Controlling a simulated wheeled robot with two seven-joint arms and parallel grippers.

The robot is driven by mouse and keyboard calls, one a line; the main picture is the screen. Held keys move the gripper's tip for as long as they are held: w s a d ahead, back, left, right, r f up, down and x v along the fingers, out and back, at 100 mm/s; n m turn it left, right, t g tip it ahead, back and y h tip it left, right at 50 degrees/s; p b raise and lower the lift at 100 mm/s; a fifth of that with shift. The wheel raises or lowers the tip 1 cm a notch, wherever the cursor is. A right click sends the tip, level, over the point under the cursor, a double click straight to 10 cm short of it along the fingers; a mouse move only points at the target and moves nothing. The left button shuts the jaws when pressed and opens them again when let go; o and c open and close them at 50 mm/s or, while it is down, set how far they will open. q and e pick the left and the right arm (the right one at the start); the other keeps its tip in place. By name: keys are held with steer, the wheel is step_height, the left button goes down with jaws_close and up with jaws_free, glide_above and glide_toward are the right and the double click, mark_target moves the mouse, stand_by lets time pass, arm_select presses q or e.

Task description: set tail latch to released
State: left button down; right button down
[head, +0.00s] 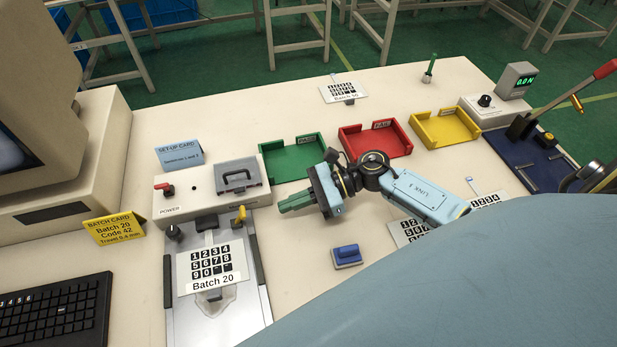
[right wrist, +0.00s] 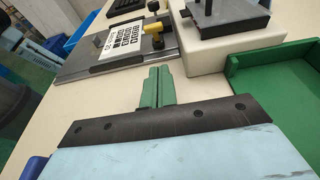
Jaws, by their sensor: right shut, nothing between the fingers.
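The fixture (head: 213,318) is a grey metal plate with dark side rails at the front left of the table. A yellow-handled latch (head: 240,215) stands at its back right corner; it also shows in the right wrist view (right wrist: 153,38). A black knob (head: 173,232) stands at its back left corner. No label tells me which of the two is the tail latch. A film marked Batch 20 (head: 212,268) lies on the fixture. My right gripper (head: 290,204), with green fingers, is shut and empty, right of the yellow latch and apart from it. Its fingers also show in the right wrist view (right wrist: 157,86).
A white power box (head: 205,207) with a red switch and a grey lidded block stands behind the fixture. Green (head: 290,160), red (head: 375,143) and yellow (head: 445,130) trays stand further back. A yellow batch card (head: 113,228) stands left.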

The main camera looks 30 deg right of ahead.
mark_target(240, 217)
steer(key=a, duration=0.1)
steer(key=w+a, duration=0.1)
steer(key=a, duration=0.1)
steer(key=a+r+p, duration=0.1)
steer(key=a, duration=0.1)
steer(key=shift+w+a, duration=0.1)
steer(key=shift+w, duration=0.15)
steer(key=shift+w+a+r, duration=0.15)
steer(key=shift+a, duration=0.3)
arm_select(q)
steer(key=shift+s+d+r, duration=0.25)
steer(key=shift+s+r, duration=0.25)
steer(key=shift+r, duration=0.05)
steer(key=shift+w, duration=0.1)
